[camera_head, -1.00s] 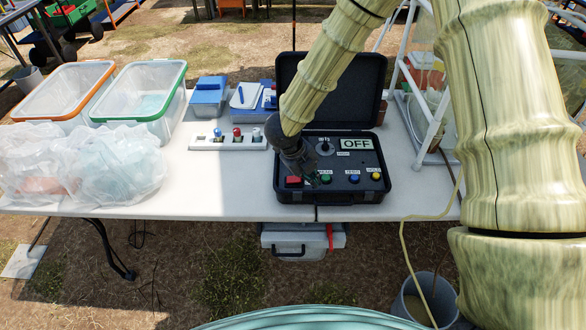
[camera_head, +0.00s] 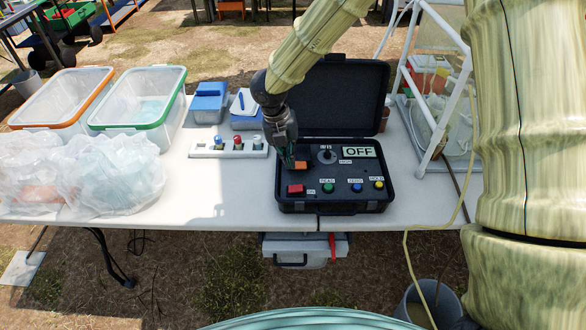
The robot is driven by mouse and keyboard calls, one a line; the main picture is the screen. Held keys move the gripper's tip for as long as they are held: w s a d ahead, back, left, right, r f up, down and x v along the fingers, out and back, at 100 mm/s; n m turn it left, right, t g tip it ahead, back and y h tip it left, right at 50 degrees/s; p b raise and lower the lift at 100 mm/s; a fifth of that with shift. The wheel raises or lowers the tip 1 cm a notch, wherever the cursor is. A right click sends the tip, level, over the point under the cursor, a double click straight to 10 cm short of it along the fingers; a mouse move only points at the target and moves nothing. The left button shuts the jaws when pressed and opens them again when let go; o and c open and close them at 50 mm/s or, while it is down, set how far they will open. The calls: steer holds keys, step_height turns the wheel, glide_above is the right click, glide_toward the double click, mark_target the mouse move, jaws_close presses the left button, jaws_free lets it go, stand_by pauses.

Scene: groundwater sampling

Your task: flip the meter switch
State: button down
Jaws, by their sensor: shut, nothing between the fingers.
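The meter (camera_head: 340,201) is a black case standing open on the white table, its lid raised at the back. Its display (camera_head: 358,152) reads OFF. A red switch (camera_head: 295,189) sits at the panel's front left, with a small label that seems to read ON. An orange part (camera_head: 300,165) lies behind it, partly hidden by my fingers. My gripper (camera_head: 289,166) is shut and empty, pointing down over the panel's left side, beside the orange part. I cannot tell whether it touches the panel.
A round knob (camera_head: 326,155) and green, blue and yellow buttons (camera_head: 357,187) share the panel. A white vial rack (camera_head: 228,147) stands close at left. A white pipe frame (camera_head: 425,100) stands at right.

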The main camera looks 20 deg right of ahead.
steer(key=p, duration=0.4)
glide_toward(301, 195)
steer(key=f, duration=0.3)
steer(key=d+f, duration=0.1)
steer(key=f, duration=0.1)
steer(key=shift+f, duration=0.2)
steer(key=shift+f, duration=0.1)
steer(key=shift+s+d+f+y+b, duration=0.1)
steer(key=shift+f+y+b, duration=0.2)
steer(key=shift+y, duration=0.1)
steer(key=shift+d+r, duration=0.1)
steer(key=shift+r, duration=0.05)
steer(key=shift+a, duration=0.45)
steer(key=shift+w+a+r, duration=0.1)
steer(key=shift+w+a, duration=0.15)
steer(key=shift+a, duration=0.2)
